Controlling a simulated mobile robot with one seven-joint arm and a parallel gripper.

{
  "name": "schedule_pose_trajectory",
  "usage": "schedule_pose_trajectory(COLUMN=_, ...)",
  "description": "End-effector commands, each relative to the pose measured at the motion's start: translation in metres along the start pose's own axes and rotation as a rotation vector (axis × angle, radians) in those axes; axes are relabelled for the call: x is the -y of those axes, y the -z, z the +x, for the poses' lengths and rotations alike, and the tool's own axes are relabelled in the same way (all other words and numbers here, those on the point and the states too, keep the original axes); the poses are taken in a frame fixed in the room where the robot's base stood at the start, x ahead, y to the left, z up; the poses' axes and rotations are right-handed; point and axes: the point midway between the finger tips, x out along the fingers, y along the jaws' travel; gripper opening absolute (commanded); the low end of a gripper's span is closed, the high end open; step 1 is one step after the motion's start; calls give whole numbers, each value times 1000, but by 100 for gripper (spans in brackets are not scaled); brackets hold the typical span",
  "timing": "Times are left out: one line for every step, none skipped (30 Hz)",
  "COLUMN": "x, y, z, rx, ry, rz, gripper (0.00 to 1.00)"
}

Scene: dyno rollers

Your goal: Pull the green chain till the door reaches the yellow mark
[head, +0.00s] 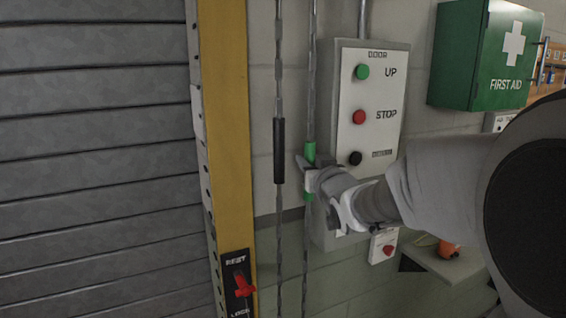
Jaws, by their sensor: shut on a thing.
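The green chain (309,152) hangs as a metal chain with a green grip sleeve, left of the door control box. My gripper (309,178) is shut around the green sleeve, with green showing above and below the fingers. The roller door (95,150) is a wall of grey slats filling the left of the head view; its bottom edge is out of view. I see no separate yellow mark; a yellow upright post (229,130) borders the door.
A second chain with a black sleeve (279,150) hangs just left of the green one. The control box (365,130) with UP and STOP buttons is close behind my gripper. A red lever (243,287) is low on the post. A first aid box (480,55) is at upper right.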

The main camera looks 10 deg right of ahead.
Motion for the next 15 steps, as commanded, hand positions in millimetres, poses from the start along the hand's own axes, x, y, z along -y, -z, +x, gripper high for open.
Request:
schedule_pose_trajectory(x=0, y=-16, z=0, rx=4, ry=0, rz=0, gripper=0)
schedule_pose_trajectory(x=0, y=-19, z=0, rx=5, ry=0, rz=0, gripper=0)
schedule_pose_trajectory(x=0, y=-24, z=0, rx=5, ry=0, rz=0, gripper=0)
schedule_pose_trajectory(x=0, y=-28, z=0, rx=5, ry=0, rz=0, gripper=0)
schedule_pose_trajectory(x=0, y=-31, z=0, rx=5, ry=0, rz=0, gripper=0)
schedule_pose_trajectory(x=0, y=-36, z=0, rx=5, ry=0, rz=0, gripper=0)
schedule_pose_trajectory(x=0, y=-40, z=0, rx=5, ry=0, rz=0, gripper=0)
schedule_pose_trajectory(x=0, y=-43, z=0, rx=5, ry=0, rz=0, gripper=0)
schedule_pose_trajectory(x=0, y=-48, z=0, rx=6, ry=0, rz=0, gripper=0)
schedule_pose_trajectory(x=0, y=-52, z=0, rx=6, ry=0, rz=0, gripper=0)
schedule_pose_trajectory(x=0, y=-56, z=0, rx=6, ry=0, rz=1, gripper=0)
schedule_pose_trajectory(x=0, y=-61, z=0, rx=6, ry=0, rz=1, gripper=0)
schedule_pose_trajectory(x=0, y=-64, z=0, rx=6, ry=0, rz=1, gripper=0)
schedule_pose_trajectory(x=0, y=-68, z=0, rx=6, ry=0, rz=1, gripper=0)
schedule_pose_trajectory(x=0, y=-71, z=0, rx=6, ry=0, rz=1, gripper=0)
